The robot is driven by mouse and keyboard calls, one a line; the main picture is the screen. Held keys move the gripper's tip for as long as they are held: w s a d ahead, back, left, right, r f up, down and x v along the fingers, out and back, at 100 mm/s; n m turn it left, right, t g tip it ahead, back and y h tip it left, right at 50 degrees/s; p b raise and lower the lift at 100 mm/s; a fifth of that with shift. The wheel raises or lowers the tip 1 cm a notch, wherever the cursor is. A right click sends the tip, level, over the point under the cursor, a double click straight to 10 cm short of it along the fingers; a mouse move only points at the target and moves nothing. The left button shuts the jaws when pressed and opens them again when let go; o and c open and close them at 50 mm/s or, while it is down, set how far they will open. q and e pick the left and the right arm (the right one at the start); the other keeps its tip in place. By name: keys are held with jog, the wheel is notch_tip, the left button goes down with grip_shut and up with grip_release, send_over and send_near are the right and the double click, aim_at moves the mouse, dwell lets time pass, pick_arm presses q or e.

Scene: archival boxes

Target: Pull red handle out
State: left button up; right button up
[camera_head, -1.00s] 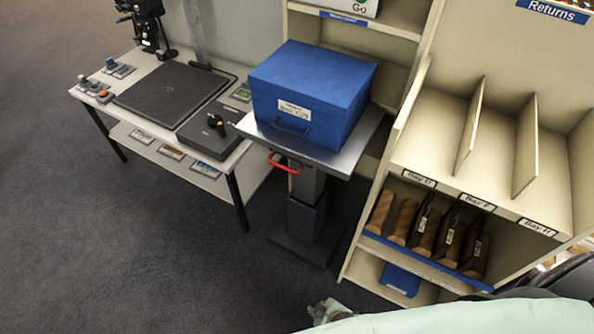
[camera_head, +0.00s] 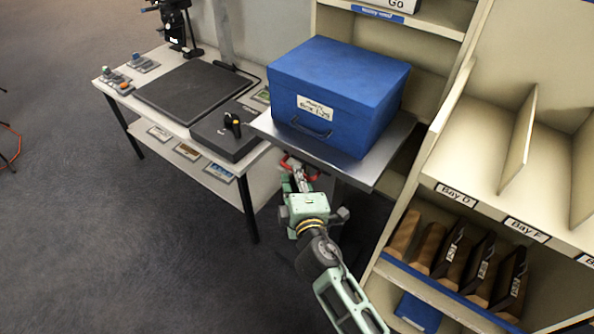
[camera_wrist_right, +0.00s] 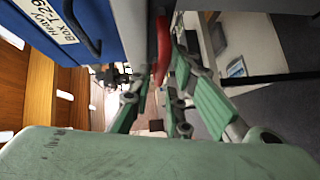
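The red handle (camera_head: 312,174) sits at the front edge of the grey lift platform (camera_head: 262,124), below the blue box (camera_head: 335,90). My right gripper (camera_head: 299,178) is at the handle, covering part of it. In the right wrist view the red handle (camera_wrist_right: 163,50) runs between the two green fingers of the right gripper (camera_wrist_right: 161,80). I cannot tell whether the fingers press on it or stand apart from it. The blue box rests on the platform, with a label and a dark handle on its front. My left gripper is not in view.
A white table (camera_head: 111,83) with a dark flat pad (camera_head: 190,88) and a black control unit (camera_head: 228,135) stands left of the platform. A cream shelf (camera_head: 455,190) with labelled bays stands close on the right. Open carpet (camera_head: 90,230) lies at the front left.

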jog(key=shift+x, duration=1.35)
grip_shut()
